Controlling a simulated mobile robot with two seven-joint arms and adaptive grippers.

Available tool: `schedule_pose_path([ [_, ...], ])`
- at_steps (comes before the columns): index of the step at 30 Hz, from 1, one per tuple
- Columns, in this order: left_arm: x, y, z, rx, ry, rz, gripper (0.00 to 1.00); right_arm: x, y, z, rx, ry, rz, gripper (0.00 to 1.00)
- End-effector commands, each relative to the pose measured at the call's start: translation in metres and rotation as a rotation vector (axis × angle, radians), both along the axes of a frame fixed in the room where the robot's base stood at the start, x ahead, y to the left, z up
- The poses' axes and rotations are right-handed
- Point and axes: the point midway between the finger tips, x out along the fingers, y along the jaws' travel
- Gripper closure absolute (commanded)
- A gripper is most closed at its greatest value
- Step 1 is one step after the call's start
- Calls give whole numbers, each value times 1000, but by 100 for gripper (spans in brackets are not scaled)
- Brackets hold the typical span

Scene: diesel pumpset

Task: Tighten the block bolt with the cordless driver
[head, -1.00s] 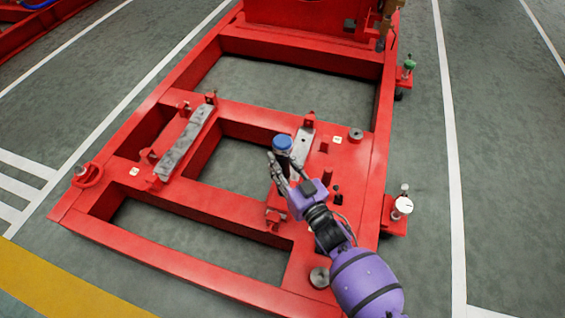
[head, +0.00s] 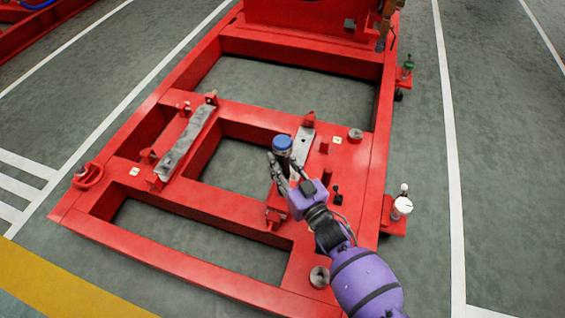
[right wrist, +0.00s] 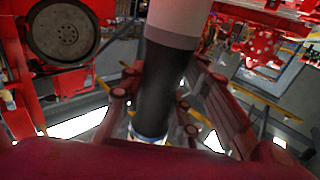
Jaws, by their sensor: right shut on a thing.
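My right gripper (head: 281,168) is shut on the cordless driver (head: 282,143), which shows a blue top and a dark body in the head view. In the right wrist view the driver (right wrist: 168,85) is a dark cylinder with a pale section above, between the fingers. It stands over the inner side of the right-hand red block with a grey plate (head: 303,143). The block bolt cannot be made out; the gripper and driver hide that spot. My left gripper is in neither view.
The red base frame (head: 215,297) has large open bays. A second block with a long grey plate (head: 183,148) lies to the left. A white round gauge (head: 403,205) and a green-topped fitting (head: 409,65) stand on brackets at the right edge. Grey floor (head: 505,150) is clear beyond.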

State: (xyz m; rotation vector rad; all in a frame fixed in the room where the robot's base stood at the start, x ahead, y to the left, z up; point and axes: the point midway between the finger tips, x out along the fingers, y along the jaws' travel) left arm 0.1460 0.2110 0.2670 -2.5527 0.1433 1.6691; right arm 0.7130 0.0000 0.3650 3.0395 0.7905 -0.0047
Motion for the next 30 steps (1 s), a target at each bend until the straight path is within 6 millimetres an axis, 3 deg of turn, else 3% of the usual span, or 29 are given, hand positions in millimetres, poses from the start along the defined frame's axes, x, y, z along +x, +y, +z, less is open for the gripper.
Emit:
schedule_pose_path([
  [10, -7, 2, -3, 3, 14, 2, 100, 1, 1, -3, 2, -4, 1, 100],
  [30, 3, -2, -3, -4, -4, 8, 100, 0, -1, -7, -2, 2, -1, 100],
])
